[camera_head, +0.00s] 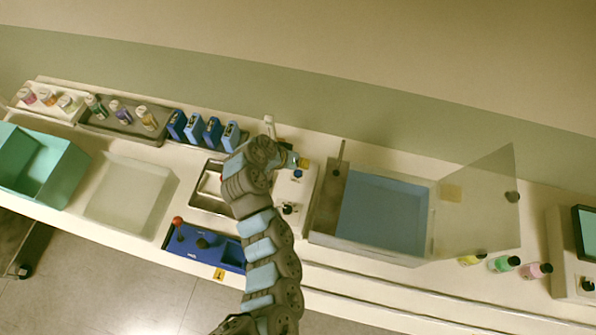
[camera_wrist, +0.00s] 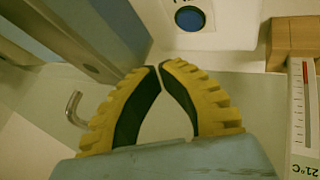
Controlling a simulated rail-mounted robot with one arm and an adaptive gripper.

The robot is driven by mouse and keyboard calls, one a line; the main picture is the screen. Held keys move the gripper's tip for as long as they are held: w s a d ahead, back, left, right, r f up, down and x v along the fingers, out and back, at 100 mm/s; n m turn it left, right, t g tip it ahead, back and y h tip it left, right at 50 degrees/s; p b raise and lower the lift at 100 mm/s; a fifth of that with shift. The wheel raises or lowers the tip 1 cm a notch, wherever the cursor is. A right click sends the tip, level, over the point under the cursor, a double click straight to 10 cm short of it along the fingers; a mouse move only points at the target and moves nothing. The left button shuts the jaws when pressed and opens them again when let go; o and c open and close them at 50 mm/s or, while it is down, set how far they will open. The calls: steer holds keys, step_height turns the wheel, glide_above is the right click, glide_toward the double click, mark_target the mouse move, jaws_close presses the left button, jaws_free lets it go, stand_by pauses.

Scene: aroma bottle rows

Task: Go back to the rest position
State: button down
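My gripper (camera_wrist: 160,68) shows in the wrist view with two yellow ribbed fingers and dark inner pads. The fingertips meet or almost meet, and nothing shows between them. In the head view my arm rises from the bottom middle and bends right at its top. There my gripper (camera_head: 303,162) is small, partly hidden by the arm, and over the white device with a blue button (camera_head: 298,174). The blue button (camera_wrist: 189,18) also shows beyond the fingertips in the wrist view.
A chamber with a blue floor (camera_head: 383,215) and an open clear door (camera_head: 480,205) stands right of my arm. Blue boxes (camera_head: 212,132), bottle trays (camera_head: 120,124) and a teal bin (camera_head: 40,165) are left. A thermometer (camera_wrist: 305,90) is close right.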

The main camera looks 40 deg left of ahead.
steer(key=shift+r, duration=0.95)
